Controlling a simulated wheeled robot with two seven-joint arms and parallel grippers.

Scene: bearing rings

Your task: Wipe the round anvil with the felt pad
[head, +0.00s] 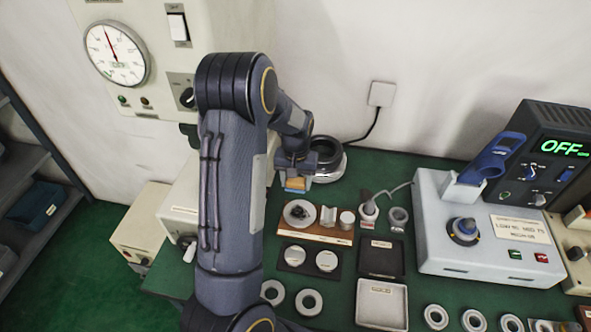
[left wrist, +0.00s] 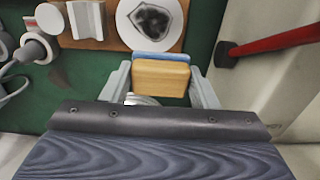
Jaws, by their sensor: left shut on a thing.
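The round anvil (head: 292,221) is a pale disc with a dark smudge on top, set at the left end of a wooden board (head: 315,235). The smudged disc also shows at the top of the left wrist view (left wrist: 126,22). My left gripper (head: 296,180) is shut on the felt pad (head: 296,185), a wooden block with a blue layer. In the left wrist view the pad (left wrist: 160,78) sits between both fingers. The pad is behind the board, apart from the anvil; its height above the bench is hard to judge. My right gripper is not in view.
A V-shaped block (head: 328,216) and a small cylinder (head: 346,219) share the board. A dark ring on a pale base (head: 330,165) stands close behind the gripper. A grey control box (head: 480,235) is at right. A red-handled lever (left wrist: 270,43) shows in the wrist view.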

